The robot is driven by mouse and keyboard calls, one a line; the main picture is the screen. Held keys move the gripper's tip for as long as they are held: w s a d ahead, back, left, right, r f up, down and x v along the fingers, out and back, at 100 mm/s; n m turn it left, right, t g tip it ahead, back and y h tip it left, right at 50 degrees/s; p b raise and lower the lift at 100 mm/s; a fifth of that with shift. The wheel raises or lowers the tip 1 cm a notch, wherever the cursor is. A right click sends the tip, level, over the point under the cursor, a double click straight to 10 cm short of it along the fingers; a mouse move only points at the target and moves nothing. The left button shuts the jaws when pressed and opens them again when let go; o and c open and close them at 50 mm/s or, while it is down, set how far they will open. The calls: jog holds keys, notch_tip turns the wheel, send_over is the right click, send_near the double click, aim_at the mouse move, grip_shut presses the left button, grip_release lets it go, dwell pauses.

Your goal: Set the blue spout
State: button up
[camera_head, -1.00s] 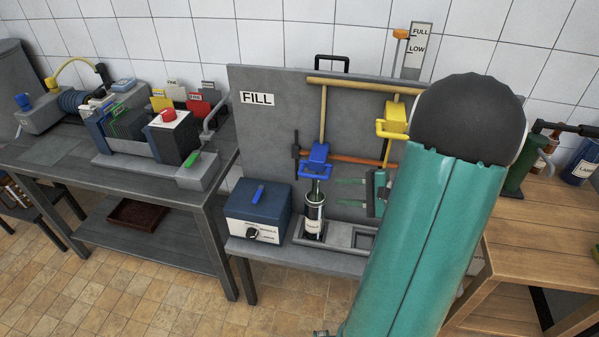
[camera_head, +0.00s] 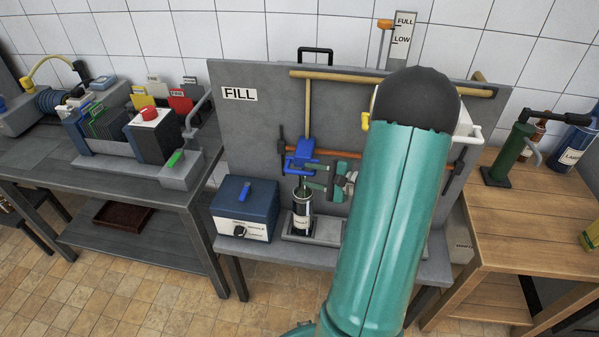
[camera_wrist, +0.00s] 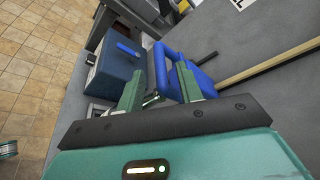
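The blue spout (camera_head: 303,157) hangs on the grey FILL panel in the head view, below a thin wooden post. A dark bottle (camera_head: 302,212) with a white label stands upright directly under it, and the spout's thin tube reaches down to the bottle's mouth. My gripper (camera_head: 318,177) is just right of the spout, its green fingers pointing left. In the wrist view my gripper (camera_wrist: 160,82) has its fingers apart, with part of the blue spout (camera_wrist: 172,62) between and beyond them. I cannot tell whether a finger touches it.
A blue box (camera_head: 245,207) with a dial stands left of the bottle. The grey holder (camera_head: 325,232) carries the bottle. An orange-brown bar (camera_head: 345,153) crosses the panel near my fingers. A wooden table (camera_head: 520,225) with a green pump stands at right. My arm hides the panel's right part.

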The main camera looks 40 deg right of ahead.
aim_at(305, 174)
jog(key=shift+x, duration=2.2)
grip_shut()
